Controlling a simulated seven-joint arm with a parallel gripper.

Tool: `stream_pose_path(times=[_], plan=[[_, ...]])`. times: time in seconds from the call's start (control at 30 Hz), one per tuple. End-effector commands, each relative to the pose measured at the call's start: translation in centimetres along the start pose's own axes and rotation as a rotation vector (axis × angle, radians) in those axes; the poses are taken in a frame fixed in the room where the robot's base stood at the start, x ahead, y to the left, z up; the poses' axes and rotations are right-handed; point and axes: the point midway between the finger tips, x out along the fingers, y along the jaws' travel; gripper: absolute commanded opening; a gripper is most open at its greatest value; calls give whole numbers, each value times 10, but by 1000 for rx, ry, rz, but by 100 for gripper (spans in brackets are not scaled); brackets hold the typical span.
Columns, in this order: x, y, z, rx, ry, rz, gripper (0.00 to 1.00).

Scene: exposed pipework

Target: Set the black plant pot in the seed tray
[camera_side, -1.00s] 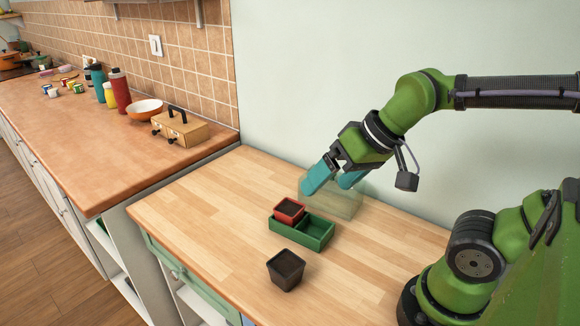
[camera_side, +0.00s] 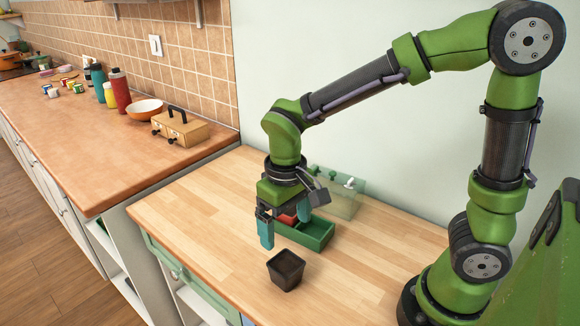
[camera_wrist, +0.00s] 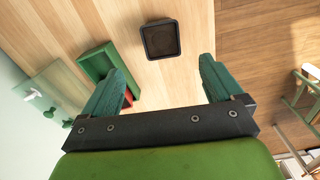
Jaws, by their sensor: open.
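The black plant pot (camera_side: 286,270) stands upright on the wooden table, in front of the green seed tray (camera_side: 318,238). In the wrist view the pot (camera_wrist: 161,40) lies ahead of and between my fingers, apart from them. The seed tray (camera_wrist: 96,65) is left of it there, partly behind my left finger. A red pot (camera_side: 288,219) sits at the tray's left compartment, mostly hidden by my gripper in the side view. My gripper (camera_side: 284,232) points down, open and empty, above the table by the tray's left end. It also shows in the wrist view (camera_wrist: 165,72).
A translucent greenish box (camera_side: 340,190) with small green and white pieces stands behind the tray against the wall. The table left of the pot is clear. A counter (camera_side: 100,130) at left holds bottles, an orange bowl and a wooden box.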

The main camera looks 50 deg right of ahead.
Motion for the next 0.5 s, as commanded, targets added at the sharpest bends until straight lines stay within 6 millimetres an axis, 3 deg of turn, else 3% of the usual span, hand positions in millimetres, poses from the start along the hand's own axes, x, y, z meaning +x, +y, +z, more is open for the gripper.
stream_pose_path(times=[0.2,0.5], plan=[[38,0,0,0,-3,0,93],[64,-1,2,0,-5,1,93]])
